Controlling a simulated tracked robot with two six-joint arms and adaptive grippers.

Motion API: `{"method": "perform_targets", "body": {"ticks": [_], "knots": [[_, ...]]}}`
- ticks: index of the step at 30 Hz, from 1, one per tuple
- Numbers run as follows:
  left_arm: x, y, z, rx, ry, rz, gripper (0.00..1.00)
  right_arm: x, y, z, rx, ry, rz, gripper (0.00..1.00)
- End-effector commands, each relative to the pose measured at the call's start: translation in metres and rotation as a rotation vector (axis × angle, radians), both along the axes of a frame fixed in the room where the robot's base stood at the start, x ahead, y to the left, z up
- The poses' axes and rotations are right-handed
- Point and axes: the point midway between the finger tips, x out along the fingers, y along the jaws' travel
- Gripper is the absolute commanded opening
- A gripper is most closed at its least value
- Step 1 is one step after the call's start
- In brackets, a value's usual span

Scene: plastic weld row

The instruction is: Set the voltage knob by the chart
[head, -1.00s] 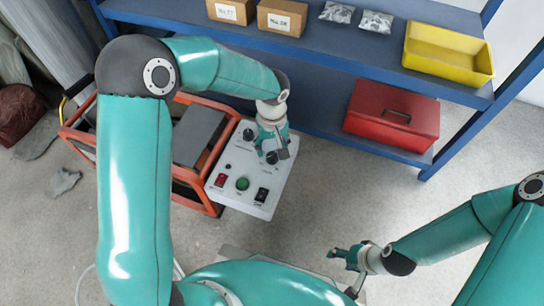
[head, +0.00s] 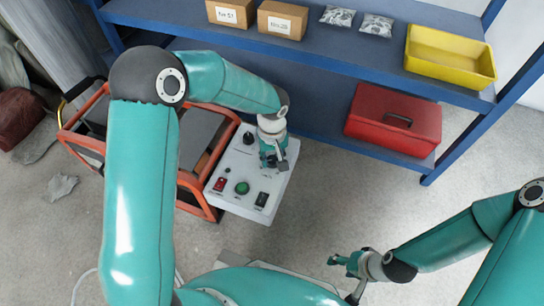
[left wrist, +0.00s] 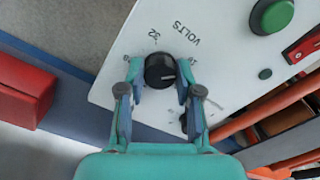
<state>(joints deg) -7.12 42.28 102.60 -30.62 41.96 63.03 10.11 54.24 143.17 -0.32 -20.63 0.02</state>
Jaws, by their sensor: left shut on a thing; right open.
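The white control panel (head: 222,200) is on the front of an orange-framed machine. In the left wrist view, the black voltage knob (left wrist: 160,70) sits beside the printed word VOLTS and a scale where 32 is legible; other numbers are partly covered. My left gripper (left wrist: 161,72) is shut on this knob, one finger on each side. A pale mark shows on the knob, but I cannot tell its exact setting. In the head view my left gripper (head: 271,163) hides most of the knob. My right gripper (head: 341,260) is open and empty, over the floor. I see no chart.
The panel also has a second black knob (head: 248,138), a red switch (head: 219,184), a green button (head: 242,188) and a black switch (head: 262,199). A blue shelf (head: 340,60) with boxes, a yellow bin (head: 450,66) and a red toolbox (head: 394,119) stands behind.

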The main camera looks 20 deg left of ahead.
Motion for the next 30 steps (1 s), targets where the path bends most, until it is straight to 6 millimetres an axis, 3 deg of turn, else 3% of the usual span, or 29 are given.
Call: {"method": "perform_targets", "body": {"ticks": [14, 30], "knots": [[0.0, 0.0, 0.001, -0.002, -0.001, -0.092, 0.0, 0.0, 0.0, 0.004, 0.0, 0.0, 0.0, 0.59], [0.0, 0.001, 0.002, -0.001, -0.001, -0.546, 0.0, 0.0, 0.0, 0.021, 0.0, 0.0, 0.0, 0.59]]}}
